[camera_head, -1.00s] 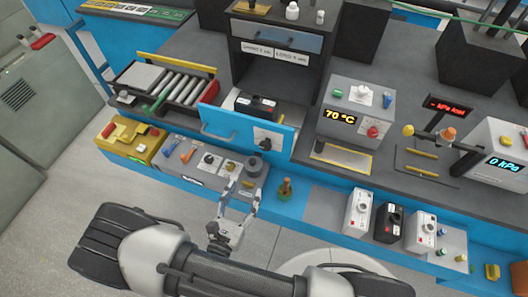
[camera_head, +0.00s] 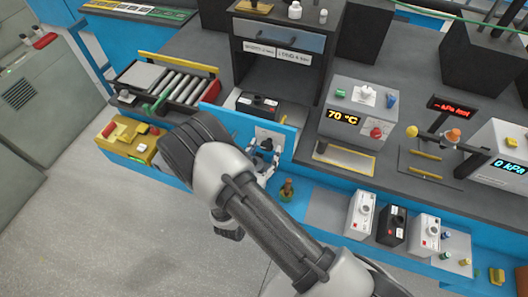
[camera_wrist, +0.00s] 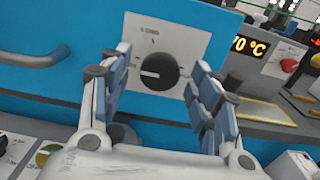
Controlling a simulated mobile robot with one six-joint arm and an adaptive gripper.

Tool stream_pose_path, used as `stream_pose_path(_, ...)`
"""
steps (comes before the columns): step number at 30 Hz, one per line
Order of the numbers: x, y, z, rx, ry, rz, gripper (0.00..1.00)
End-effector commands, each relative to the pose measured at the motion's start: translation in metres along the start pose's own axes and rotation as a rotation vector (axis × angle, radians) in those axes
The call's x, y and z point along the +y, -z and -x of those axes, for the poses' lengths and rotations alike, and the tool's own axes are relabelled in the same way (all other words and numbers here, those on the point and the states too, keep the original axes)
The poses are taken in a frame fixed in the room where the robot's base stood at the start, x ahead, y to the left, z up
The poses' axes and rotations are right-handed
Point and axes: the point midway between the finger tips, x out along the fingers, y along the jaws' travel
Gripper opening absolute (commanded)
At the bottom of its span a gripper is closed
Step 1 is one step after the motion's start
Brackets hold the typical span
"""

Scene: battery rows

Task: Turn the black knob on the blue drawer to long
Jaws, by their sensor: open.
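The black knob (camera_wrist: 158,71) sits on a pale plate (camera_wrist: 185,33) on the front of the blue drawer (camera_wrist: 90,22). In the wrist view its white mark points left, and the lettering above it seems to read "LONG". My gripper (camera_wrist: 155,90) is open, with one finger to the left of the knob and one to the right, both apart from it. In the head view my gripper (camera_head: 262,158) is in front of the plate (camera_head: 268,137) on the blue drawer (camera_head: 228,122), and my arm and fingers largely hide the knob.
A drawer handle (camera_wrist: 35,58) is at the left. A unit reading 70 °C (camera_head: 350,112) stands to the right. A small brown-and-green object (camera_head: 287,190) stands below the drawer. Several white and black boxes stand along the front ledge.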

Motion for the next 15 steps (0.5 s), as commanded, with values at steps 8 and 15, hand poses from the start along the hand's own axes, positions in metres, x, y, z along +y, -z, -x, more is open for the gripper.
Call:
stream_pose_path(8, 0.0001, -0.0001, 0.0000, 0.000, 0.000, 0.000, 0.51)
stream_pose_path(15, 0.0000, 0.0000, 0.0002, 0.000, 0.000, 0.000, 0.35)
